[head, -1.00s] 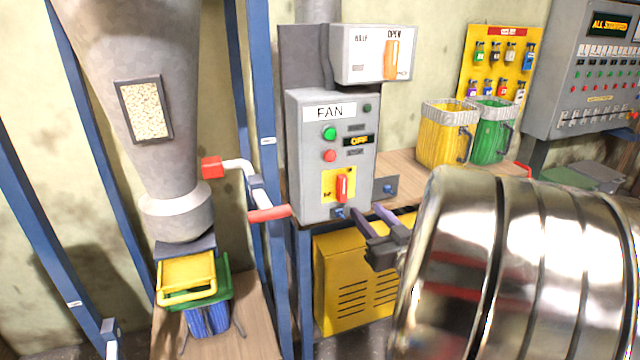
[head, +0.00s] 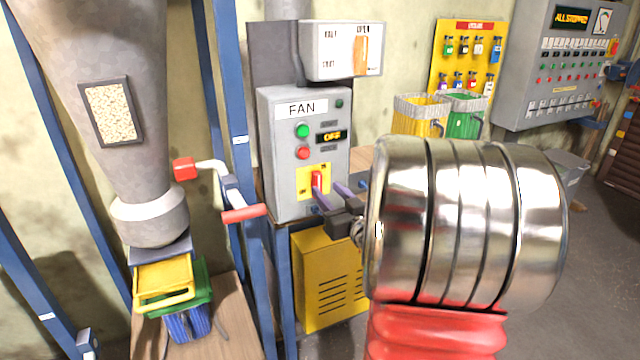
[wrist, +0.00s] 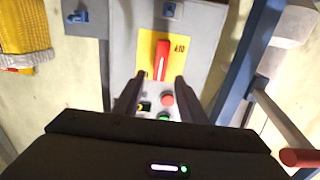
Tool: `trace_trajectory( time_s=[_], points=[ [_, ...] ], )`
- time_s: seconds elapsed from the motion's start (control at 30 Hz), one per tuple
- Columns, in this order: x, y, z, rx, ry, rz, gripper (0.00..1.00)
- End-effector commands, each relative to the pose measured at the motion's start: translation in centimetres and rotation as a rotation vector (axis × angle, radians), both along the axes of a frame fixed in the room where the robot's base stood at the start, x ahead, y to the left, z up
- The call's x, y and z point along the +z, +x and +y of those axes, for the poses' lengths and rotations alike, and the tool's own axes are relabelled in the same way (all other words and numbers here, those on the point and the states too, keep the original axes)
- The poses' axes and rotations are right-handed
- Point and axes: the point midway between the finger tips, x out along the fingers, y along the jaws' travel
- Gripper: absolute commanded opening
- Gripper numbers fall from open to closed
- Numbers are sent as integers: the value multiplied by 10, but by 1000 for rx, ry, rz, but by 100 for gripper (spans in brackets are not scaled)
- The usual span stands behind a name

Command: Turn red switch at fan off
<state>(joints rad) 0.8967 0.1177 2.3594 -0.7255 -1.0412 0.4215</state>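The grey FAN box (head: 272,150) carries a green button, a red button and a small display that reads OFF. Low on it, the red switch (head: 317,178) sits on a yellow plate, partly covered by my fingers in the head view. The wrist view shows the red switch (wrist: 162,60) with its handle in line with my fingers' direction. My gripper (head: 328,190) points at the plate from the front right. In the wrist view my gripper (wrist: 160,78) is open, one finger on each side of the switch's line. Whether the fingertips overlap the handle is hard to tell.
A white box with an orange lever (head: 361,55) is above the FAN box. A red-ended pipe handle (head: 243,214) and blue posts stand to its left. Yellow (head: 420,116) and green bins, a tag board and a grey control panel (head: 560,70) are to the right.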

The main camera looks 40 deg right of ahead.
Motion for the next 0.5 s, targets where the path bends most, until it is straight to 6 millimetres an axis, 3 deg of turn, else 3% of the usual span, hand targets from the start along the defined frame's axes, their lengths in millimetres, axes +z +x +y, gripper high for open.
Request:
trace_trajectory(
  time_s=[0.3, 0.5],
  points=[
    [-1, 44, -12, 1, 0, 1, 38],
    [0, 54, -15, 1, 0, 0, 38]
  ],
)
